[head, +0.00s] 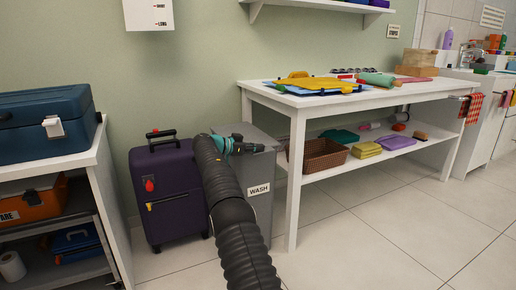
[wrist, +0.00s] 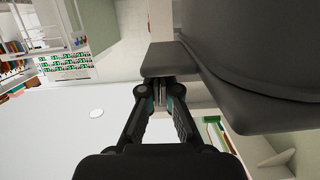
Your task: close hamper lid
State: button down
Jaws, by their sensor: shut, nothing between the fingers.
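The grey hamper (head: 260,208) with a WASH label stands on the floor between the purple suitcase and the white table. Its lid (head: 250,131) shows as a grey surface at the top, partly hidden behind my arm; I cannot tell whether it is fully down. My gripper (head: 258,148) is at the hamper's upper front, at the lid's height. In the wrist view my gripper (wrist: 163,88) is shut and empty, its fingertips close to a dark grey tab (wrist: 170,60) beside a large dark grey panel (wrist: 255,60). I cannot tell whether they touch.
A purple suitcase (head: 168,195) stands close on the hamper's left. A white table (head: 297,135) with a lower shelf stands close on the right. A white shelf unit (head: 108,180) with a blue toolbox (head: 45,122) is at far left. The tiled floor (head: 400,235) at front right is clear.

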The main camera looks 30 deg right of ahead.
jog(key=shift+f, duration=0.7)
notch_tip(320, 180, up, 6)
jog(key=p, duration=0.4)
jog(key=v, duration=0.9)
jog(key=shift+a+f, duration=0.2)
jog(key=shift+a, duration=0.3)
jog(key=s+a+r+n+t+y+p, duration=0.1)
jog(key=s+a+r+n+y, duration=0.1)
jog(key=s+r+n, duration=0.15)
jog(key=s+a+r+n+t+y, duration=0.1)
jog(key=s+a+r+n+y, duration=0.15)
jog(key=s+r, duration=0.25)
jog(key=s+a+r+n+t+y+p, duration=0.1)
jog(key=s+a+n+y, duration=0.15)
jog(key=s, duration=0.45)
jog(key=s+a+r+n+t+y, duration=0.1)
jog(key=s+a+r+n, duration=0.15)
jog(key=s, duration=0.55)
jog(key=s+a+f+n+y, duration=0.2)
jog(key=s+a+f, duration=0.2)
jog(key=s, duration=0.5)
jog(key=s+a+f+n+t+y+p, duration=0.1)
jog(key=s+a+f+n+y, duration=0.1)
jog(key=s, duration=0.8)
jog(key=s+a+f+n+y, duration=0.3)
jog(key=s+a+f, duration=0.4)
jog(key=s, duration=0.3)
jog(key=shift+s+n+t+p, duration=0.15)
jog(key=shift+n+t+p, duration=0.15)
jog(key=shift+t+p, duration=0.1)
